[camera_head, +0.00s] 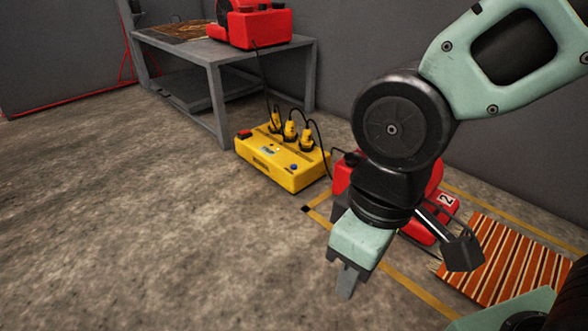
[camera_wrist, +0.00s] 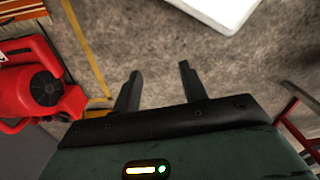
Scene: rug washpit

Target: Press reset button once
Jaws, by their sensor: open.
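A yellow power box (camera_head: 282,165) sits on the floor left of my arm in the head view. Yellow plugs with black cables stand in its top. It has a red switch (camera_head: 244,134) at its left end and a small blue button (camera_head: 293,167) near its right front. I cannot read which control is marked reset. My gripper (camera_head: 347,282) points down over the floor, nearer the camera and to the right of the box, apart from it. In the wrist view its two fingers (camera_wrist: 158,84) are spread with nothing between them. The yellow box is not clearly seen there.
A grey table (camera_head: 215,55) with a red machine (camera_head: 262,26) stands behind the box. Another red machine (camera_wrist: 40,90), marked 2 in the head view, sits partly behind my arm. A striped orange rug (camera_head: 510,260) lies at right. The floor at left is clear.

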